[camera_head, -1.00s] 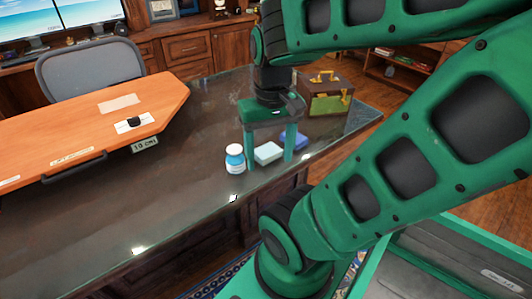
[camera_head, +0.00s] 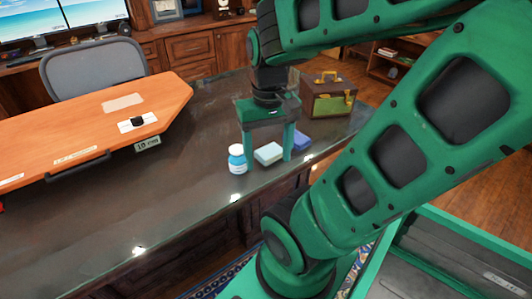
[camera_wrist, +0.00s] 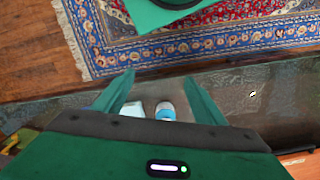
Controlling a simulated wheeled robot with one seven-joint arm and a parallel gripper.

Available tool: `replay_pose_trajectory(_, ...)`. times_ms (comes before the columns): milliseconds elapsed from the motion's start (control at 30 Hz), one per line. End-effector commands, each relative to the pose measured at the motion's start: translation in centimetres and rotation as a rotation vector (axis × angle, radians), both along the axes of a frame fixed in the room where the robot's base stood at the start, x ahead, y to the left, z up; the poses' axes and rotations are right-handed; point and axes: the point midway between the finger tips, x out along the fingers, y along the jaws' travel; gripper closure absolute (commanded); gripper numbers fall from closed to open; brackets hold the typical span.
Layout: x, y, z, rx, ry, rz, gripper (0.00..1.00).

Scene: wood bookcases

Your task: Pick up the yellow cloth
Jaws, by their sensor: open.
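I cannot make out a yellow cloth in either view. My gripper (camera_head: 267,161) is open, pointing down over the dark glossy desk (camera_head: 190,190), with its two green fingers apart. It also shows in the wrist view (camera_wrist: 157,76). A pale, whitish-blue block (camera_head: 268,154) appears between the fingers in the head view; I cannot tell whether they touch it. A white bottle with a blue band (camera_head: 237,160) stands just left of the fingers. A dark blue item (camera_head: 301,142) lies just right of them, partly hidden by a finger.
A brown and green box with brass fittings (camera_head: 329,98) stands at the desk's right end. An orange board (camera_head: 90,125) covers the left side. A grey chair (camera_head: 95,68) is behind. A patterned rug (camera_wrist: 210,30) lies on the floor. The desk's front middle is clear.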

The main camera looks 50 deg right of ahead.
Motion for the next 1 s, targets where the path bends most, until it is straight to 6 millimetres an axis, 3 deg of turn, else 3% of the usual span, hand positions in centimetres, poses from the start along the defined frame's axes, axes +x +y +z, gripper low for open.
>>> replay_pose_trajectory(400, 0.0, 0.0, 0.0, 0.0, 0.0, 0.0, 0.35)
replay_pose_trajectory(467, 0.0, 0.0, 0.0, 0.0, -0.001, 0.002, 0.31)
replay_pose_trajectory(500, -1.0, 0.0, 0.5, 0.0, -0.012, 0.011, 0.31)
replay_pose_trajectory(567, -1.0, -0.3, 0.6, -0.002, -0.015, 0.037, 0.31)
replay_pose_trajectory(767, 1.5, -2.4, 0.7, -0.015, -0.007, 0.305, 0.31)
replay_pose_trajectory(1000, 5.3, -6.1, 0.2, -0.018, 0.006, 0.77, 0.31)
